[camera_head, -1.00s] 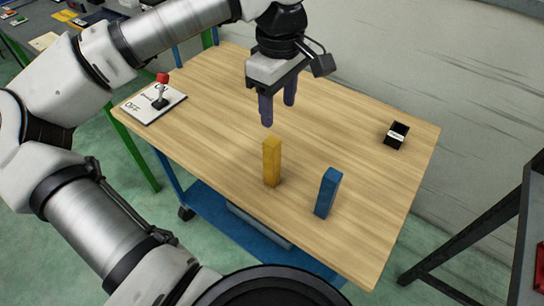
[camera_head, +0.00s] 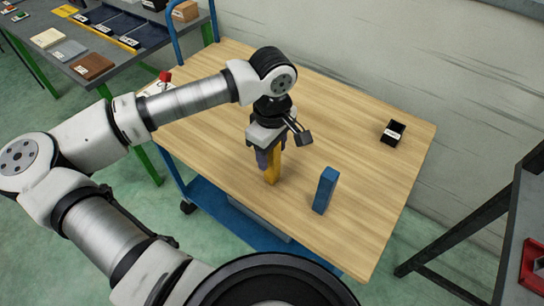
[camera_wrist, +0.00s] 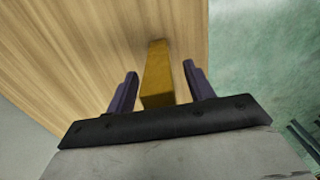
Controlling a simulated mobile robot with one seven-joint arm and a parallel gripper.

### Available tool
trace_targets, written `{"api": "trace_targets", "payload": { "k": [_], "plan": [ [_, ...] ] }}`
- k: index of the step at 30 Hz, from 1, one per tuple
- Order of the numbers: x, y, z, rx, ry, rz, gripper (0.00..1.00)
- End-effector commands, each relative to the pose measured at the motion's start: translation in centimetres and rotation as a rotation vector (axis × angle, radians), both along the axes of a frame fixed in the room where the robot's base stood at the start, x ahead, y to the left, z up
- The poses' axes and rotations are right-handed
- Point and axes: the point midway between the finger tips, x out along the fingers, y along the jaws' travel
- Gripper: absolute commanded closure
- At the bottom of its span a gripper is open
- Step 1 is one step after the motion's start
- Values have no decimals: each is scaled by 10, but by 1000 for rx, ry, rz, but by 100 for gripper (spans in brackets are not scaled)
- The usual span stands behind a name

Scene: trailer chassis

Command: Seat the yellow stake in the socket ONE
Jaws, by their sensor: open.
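The yellow stake (camera_head: 273,172) stands upright on the wooden table near its front edge. In the wrist view the stake (camera_wrist: 158,75) lies between my two dark fingers, with a gap showing on each side. My gripper (camera_head: 266,165) is open and lowered around the stake; it also shows in the wrist view (camera_wrist: 160,82). A small black socket (camera_head: 393,132) with a white label sits at the right rear of the table. Its label is too small to read.
A blue stake (camera_head: 325,190) stands upright on the table to the right of my gripper. A switch with a red knob (camera_head: 165,76) sits at the table's left, partly hidden by my arm. The table (camera_head: 350,125) is clear between the stakes and the socket.

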Motion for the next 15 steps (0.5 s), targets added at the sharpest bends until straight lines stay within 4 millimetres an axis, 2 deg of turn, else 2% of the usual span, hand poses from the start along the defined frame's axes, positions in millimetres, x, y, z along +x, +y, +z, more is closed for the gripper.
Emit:
{"api": "trace_targets", "payload": {
  "k": [8,15],
  "plan": [
    [0,0,-3,-1,-1,0,49],
    [0,0,-3,-1,-1,0,80]
  ]
}}
